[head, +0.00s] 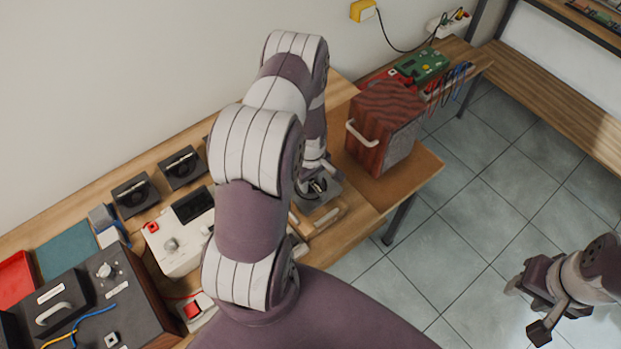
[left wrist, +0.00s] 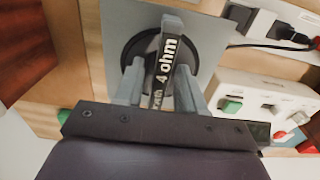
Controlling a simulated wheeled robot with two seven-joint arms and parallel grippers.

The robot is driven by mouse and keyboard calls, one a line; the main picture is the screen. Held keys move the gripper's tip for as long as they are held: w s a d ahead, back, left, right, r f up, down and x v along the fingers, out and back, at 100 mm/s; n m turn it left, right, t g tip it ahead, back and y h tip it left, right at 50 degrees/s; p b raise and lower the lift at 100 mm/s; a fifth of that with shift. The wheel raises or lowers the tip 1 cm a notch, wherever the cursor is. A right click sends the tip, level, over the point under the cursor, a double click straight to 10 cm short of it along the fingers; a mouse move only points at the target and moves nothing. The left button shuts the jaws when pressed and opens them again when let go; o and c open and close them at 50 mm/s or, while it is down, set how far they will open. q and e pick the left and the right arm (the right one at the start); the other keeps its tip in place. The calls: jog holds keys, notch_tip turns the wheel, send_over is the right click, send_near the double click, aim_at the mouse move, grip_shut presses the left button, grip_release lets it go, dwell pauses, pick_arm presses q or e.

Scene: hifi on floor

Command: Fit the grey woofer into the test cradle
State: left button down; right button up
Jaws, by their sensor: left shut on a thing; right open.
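The grey woofer (head: 327,197) is a square grey plate with a black round cone and a bar across it marked "4 ohm". It shows large in the left wrist view (left wrist: 205,25). My left gripper (head: 316,183) points down and is shut on that bar, one finger on each side (left wrist: 162,80). The plate is over the wooden bench top; I cannot tell whether it rests on anything. Light wooden strips (head: 328,222) beside it may belong to the test cradle, which I cannot make out clearly. My right gripper (head: 526,308) is open and empty above the floor.
A dark red wooden cabinet (head: 369,135) with a pale handle stands right of the woofer. A white box (head: 176,249) and two black square units (head: 135,195) (head: 180,167) lie to the left. The tiled floor is clear around the right gripper.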

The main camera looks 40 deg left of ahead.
aim_at(310, 194)
pick_arm(q)
jog(key=shift+f+b, duration=2.85)
jog(key=shift+f, duration=0.75)
jog(key=shift+w, duration=0.1)
jog(key=c, duration=0.6)
grip_release()
jog(key=shift+r, duration=0.5)
notch_tip(310, 194, up, 12)
jog(key=shift+f+b, duration=0.1)
jog(key=shift+b, duration=0.9)
